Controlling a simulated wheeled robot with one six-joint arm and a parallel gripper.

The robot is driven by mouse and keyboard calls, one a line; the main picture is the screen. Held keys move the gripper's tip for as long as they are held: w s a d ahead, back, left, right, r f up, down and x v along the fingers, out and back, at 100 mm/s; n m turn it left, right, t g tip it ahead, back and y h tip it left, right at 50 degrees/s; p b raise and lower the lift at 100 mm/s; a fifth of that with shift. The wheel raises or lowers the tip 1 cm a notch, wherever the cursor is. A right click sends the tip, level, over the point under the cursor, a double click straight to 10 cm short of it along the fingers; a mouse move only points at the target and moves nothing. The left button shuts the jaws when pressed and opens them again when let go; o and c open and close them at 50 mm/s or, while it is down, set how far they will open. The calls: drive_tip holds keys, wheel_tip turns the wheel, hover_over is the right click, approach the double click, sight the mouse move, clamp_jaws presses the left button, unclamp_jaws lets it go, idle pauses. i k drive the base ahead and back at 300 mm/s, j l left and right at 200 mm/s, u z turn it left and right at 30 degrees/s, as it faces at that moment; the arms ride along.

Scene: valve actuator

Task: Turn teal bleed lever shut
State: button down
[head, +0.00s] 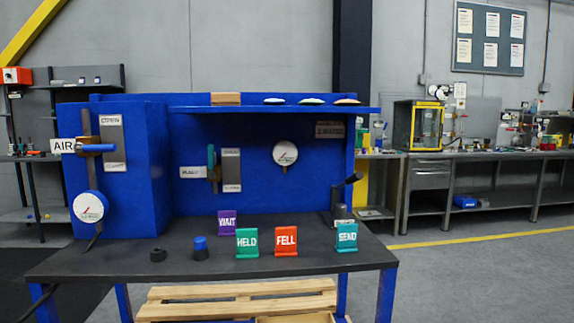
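The teal bleed lever (211,156) is on the blue back panel of the bench, left of the middle. It stands about upright, beside the upper part of a grey plate (231,170) with a small label at its top and another at its bottom. A white label (193,172) sits left of the lever; its print is too small to read surely. A brown fitting and a grey pipe show just below the lever. Nothing touches the lever. My gripper is not in view.
A blue-handled lever (98,148) by an AIR label and a gauge (88,207) are on the left box. A round gauge (285,153) is right of the plate. WAIT, HELD, FELL and SEND signs stand on the dark benchtop (130,262). A black device (343,197) stands at right.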

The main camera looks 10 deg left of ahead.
sight(212, 175)
drive_tip(key=u, duration=0.4)
drive_tip(key=i+u, duration=0.15)
drive_tip(key=u, duration=0.6)
drive_tip(key=i+u, duration=0.15)
drive_tip(key=u, duration=0.2)
drive_tip(key=i+l, duration=0.15)
drive_tip(key=i+u, duration=0.05)
